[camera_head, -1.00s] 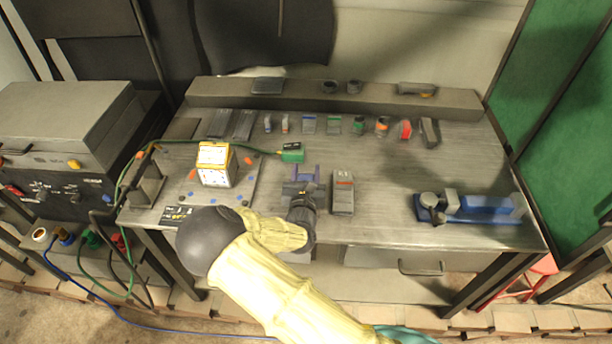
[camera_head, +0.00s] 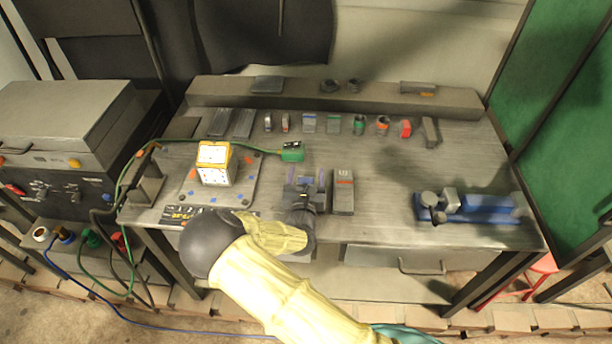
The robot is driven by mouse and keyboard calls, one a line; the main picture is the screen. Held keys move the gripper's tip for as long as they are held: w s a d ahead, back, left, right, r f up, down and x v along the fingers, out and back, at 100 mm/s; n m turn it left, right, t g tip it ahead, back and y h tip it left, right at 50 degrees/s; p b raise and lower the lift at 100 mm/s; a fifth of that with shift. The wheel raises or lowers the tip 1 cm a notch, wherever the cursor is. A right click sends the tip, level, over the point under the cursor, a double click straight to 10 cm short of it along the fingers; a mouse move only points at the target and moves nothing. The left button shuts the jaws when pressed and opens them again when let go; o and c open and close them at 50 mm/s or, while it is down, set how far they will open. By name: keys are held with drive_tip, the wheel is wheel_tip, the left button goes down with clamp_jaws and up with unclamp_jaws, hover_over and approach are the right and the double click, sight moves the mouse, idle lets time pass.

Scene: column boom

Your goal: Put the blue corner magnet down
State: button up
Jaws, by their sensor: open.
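My gripper (camera_head: 306,183) is open over the front middle of the metal bench (camera_head: 385,170), left of a grey block with a red stripe. A small patch of blue shows between and around its fingers; this appears to be the blue corner magnet (camera_head: 307,181), low at the bench top. The gripper hides most of it, so I cannot tell whether the fingers touch it.
The grey block (camera_head: 343,192) stands close at right. A blue vise (camera_head: 470,208) is at right. Several small parts line the back. The bench between block and vise is clear.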

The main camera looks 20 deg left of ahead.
drive_tip(key=b+v, duration=0.1)
drive_tip(key=v, duration=1.1)
drive_tip(key=shift+s+b, duration=0.1)
drive_tip(key=shift+b, duration=0.25)
drive_tip(key=shift+r, duration=0.1)
